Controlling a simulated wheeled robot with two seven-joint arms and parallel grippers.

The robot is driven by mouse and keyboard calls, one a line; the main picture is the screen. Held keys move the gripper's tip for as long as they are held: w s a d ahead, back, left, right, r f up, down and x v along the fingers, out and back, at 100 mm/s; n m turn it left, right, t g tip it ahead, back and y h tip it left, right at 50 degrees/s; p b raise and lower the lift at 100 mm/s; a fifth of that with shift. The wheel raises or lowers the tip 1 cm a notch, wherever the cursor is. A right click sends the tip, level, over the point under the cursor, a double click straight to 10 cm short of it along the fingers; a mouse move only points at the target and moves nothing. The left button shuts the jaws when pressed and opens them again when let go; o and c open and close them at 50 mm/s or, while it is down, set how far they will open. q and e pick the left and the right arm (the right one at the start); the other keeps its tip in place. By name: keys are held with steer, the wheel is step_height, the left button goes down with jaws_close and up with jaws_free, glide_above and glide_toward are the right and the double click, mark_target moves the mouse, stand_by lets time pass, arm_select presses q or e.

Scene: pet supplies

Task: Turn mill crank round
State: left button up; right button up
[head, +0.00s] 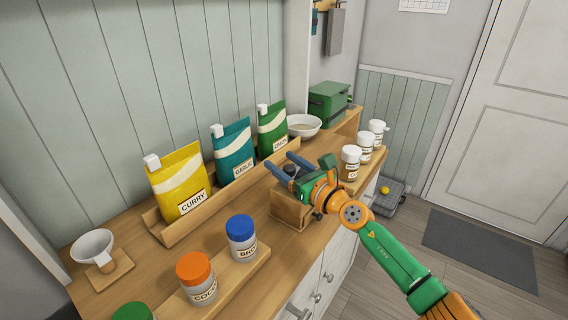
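The mill (291,211) is a small wooden box with a dark top part (290,170), standing near the front edge of the wooden counter. My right gripper (278,160) is over the mill, its two blue fingers apart, with the dark part showing between them. I cannot tell whether the fingers touch it. The crank itself is not clear; my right gripper and wrist hide part of the mill. My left gripper is not in view.
Curry (182,188), garlic (232,150) and green (272,128) pouches stand in a wooden rack behind. Lidded jars (242,245) are at front left, and white-capped jars (351,168) at right. A bowl (304,126) and green box (328,108) stand at the back.

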steer(key=p, duration=0.1)
steer(key=s+d+p, duration=0.1)
steer(key=shift+s+d+r+p, duration=0.15)
steer(key=shift+s+r+p, duration=0.05)
steer(key=shift+r+p, duration=0.15)
steer(key=v, duration=0.1)
steer(key=p+v, duration=0.1)
steer(key=v, duration=0.1)
steer(key=p+v, duration=0.1)
steer(key=v, duration=0.1)
steer(key=shift+s+d+f, duration=0.1)
steer(key=shift+f, duration=0.3)
